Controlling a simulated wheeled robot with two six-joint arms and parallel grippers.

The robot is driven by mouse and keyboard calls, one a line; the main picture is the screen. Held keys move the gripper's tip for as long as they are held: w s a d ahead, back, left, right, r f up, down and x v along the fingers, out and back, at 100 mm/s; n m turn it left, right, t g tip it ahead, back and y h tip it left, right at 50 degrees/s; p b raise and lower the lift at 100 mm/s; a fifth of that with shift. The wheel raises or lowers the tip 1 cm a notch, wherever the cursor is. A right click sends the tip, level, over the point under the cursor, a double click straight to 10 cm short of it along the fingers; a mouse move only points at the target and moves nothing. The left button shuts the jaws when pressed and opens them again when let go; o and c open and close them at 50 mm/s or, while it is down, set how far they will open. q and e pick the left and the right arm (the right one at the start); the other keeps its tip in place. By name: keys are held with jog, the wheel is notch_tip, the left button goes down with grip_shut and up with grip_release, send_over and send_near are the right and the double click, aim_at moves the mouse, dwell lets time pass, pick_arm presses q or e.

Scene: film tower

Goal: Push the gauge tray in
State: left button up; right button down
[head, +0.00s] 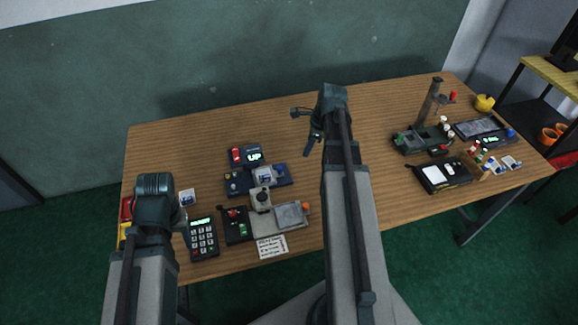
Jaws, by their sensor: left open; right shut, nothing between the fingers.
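A black tray-like unit (443,175) with a white plate lies near the right front of the table. A unit with a grey plate and a lit green display (490,139) sits behind it, to the right. I cannot tell for sure which part is the gauge tray or how far out it stands. My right gripper (309,132) is shut and empty above the middle of the table, well left of these units. My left gripper (154,190) is open over the left front; its fingers are mostly hidden behind its wrist.
A post on a base (433,108) stands at the back right, near a yellow cup (485,102). A keypad (202,238), a blue unit reading UP (254,157), a grey-plated unit (290,215) and a paper note (271,247) lie at left. The table's (385,130) middle is clear.

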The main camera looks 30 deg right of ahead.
aim_at(274, 176)
pick_arm(q)
notch_tip(274, 176, down, 10)
jog(key=b, duration=1)
jog(key=shift+f, duration=0.2)
pick_arm(e)
jog(key=x, duration=1)
jog(key=shift+f, duration=0.35)
pick_arm(q)
jog(key=shift+r, duration=0.35)
pick_arm(e)
jog(key=shift+w+a+r, duration=0.15)
jog(key=shift+w+a, duration=0.3)
jog(key=shift+w+a+r, duration=0.2)
jog(key=shift+w+a, duration=0.2)
jog(key=shift+a, duration=0.05)
jog(key=shift+w+a, duration=0.45)
jog(key=shift+a, duration=0.15)
jog(key=shift+a, duration=0.15)
jog(key=a, duration=0.2)
jog(key=w+a, duration=0.1)
jog(key=a, duration=0.1)
